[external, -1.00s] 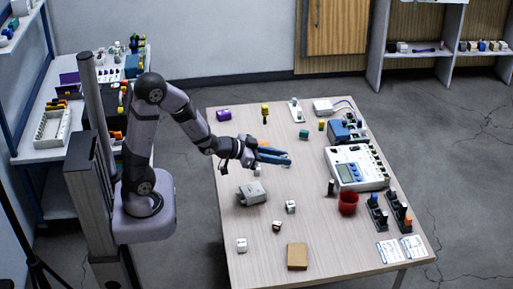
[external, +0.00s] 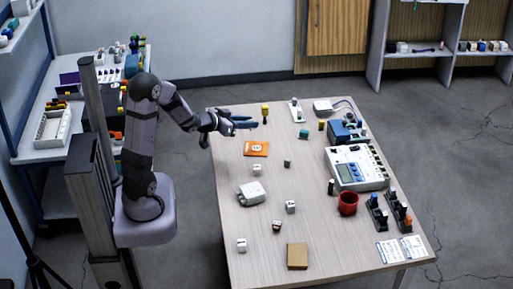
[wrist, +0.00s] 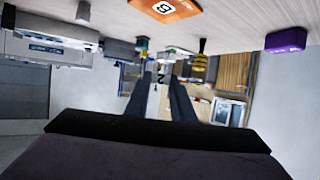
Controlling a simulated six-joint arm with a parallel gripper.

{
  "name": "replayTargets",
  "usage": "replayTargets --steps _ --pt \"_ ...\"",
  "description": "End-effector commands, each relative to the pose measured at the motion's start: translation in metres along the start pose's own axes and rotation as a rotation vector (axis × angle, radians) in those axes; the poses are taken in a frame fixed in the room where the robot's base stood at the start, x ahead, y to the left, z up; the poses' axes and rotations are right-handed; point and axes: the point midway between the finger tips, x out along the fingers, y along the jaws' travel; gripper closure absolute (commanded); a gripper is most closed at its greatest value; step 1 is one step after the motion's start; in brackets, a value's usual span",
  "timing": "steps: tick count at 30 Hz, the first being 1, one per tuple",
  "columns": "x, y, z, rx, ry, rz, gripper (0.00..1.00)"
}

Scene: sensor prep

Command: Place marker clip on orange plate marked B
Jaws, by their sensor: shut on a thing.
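The orange plate marked B (external: 256,149) lies flat on the table, left of centre, with nothing on it. It also shows at the top of the wrist view (wrist: 165,8). My gripper (external: 243,122) is above the table's far left part, beyond the plate. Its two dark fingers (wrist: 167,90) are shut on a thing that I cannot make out. A white piece with a 2 shows between the fingers, but I cannot tell whether it is held or behind them. I cannot identify the marker clip for certain.
A purple block (wrist: 286,40) stands on the table near my gripper. A yellow-topped item (external: 265,112) and a white holder (external: 297,110) stand at the back.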

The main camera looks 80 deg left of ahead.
Motion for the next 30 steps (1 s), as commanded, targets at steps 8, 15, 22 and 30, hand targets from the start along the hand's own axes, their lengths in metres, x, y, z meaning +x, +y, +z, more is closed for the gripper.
replayTargets --steps 8,15,22,30 --pt "0.011 0.001 -0.021 0.031 0.001 0.071 0.99" --pt "0.012 0.007 -0.017 0.026 0.0 0.066 0.99" --pt "0.017 0.007 -0.002 0.023 -0.003 0.065 0.99" --pt "0.032 0.007 0.035 0.023 -0.004 0.065 0.99"
